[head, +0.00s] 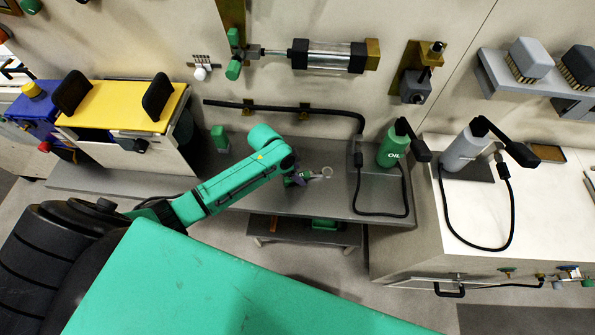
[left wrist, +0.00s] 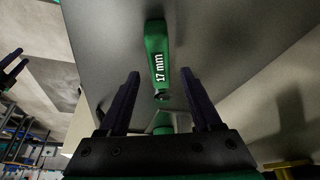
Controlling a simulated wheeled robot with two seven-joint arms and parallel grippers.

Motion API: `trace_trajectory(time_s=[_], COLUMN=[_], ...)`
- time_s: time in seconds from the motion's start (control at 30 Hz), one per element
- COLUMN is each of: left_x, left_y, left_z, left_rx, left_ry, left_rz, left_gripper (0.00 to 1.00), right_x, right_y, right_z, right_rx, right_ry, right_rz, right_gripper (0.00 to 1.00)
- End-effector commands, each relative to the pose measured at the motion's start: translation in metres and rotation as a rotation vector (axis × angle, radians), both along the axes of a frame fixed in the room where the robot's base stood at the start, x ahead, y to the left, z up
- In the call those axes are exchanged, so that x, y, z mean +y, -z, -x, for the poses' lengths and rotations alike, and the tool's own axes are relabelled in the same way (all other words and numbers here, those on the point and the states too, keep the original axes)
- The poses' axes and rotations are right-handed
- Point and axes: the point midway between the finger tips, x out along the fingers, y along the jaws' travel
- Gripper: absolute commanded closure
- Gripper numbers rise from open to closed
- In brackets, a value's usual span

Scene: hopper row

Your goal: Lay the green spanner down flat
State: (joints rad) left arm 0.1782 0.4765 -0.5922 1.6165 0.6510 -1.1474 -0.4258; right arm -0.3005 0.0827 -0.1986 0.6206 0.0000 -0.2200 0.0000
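The green spanner's handle, marked "17 mm" (left wrist: 157,55), shows in the left wrist view against a grey surface. In the head view a pale ring end (head: 327,172) shows just beyond my left gripper (head: 306,177), over the grey bench. The left wrist view shows the dark fingers of my left gripper (left wrist: 160,78) spread apart, with clear gaps on both sides of the handle's near end. Whether the spanner rests fully on the surface is hard to tell. I cannot make out my right gripper.
The grey bench (head: 255,190) has a black hose and a green "OIL" bottle (head: 392,148) at its right. A small green block (head: 220,138) stands at its back left. A yellow-topped unit (head: 125,105) stands left. A white cabinet (head: 480,205) is at right.

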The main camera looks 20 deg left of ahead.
Motion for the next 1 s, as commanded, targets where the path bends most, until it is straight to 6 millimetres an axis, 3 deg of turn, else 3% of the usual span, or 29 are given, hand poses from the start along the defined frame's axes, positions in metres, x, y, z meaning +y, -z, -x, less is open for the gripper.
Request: trace_trajectory(time_s=[0.17, 0.27, 0.7, 0.8, 1.0], left_x=[0.001, 0.005, 0.040, 0.043, 0.044], left_y=[-0.002, -0.013, -0.120, -0.131, -0.135], left_z=[0.001, 0.003, 0.029, 0.032, 0.034], left_rx=[0.000, -0.002, -0.003, -0.001, 0.001], left_ry=[0.000, 0.000, 0.001, 0.001, 0.000], left_rz=[0.000, -0.001, -0.002, -0.001, 0.000], left_gripper=[0.35, 0.35, 0.35, 0.35, 0.35], right_x=[0.001, 0.002, 0.004, 0.004, 0.004], right_y=[0.000, 0.000, 0.010, 0.011, 0.010], right_z=[0.000, 0.000, 0.000, 0.000, 0.000], right_rx=[0.000, 0.000, 0.000, 0.000, 0.000], right_ry=[-0.001, -0.001, -0.002, 0.000, 0.000], right_rz=[-0.001, -0.002, -0.006, -0.005, -0.005], right_gripper=[0.50, 0.50, 0.50, 0.50, 0.50])
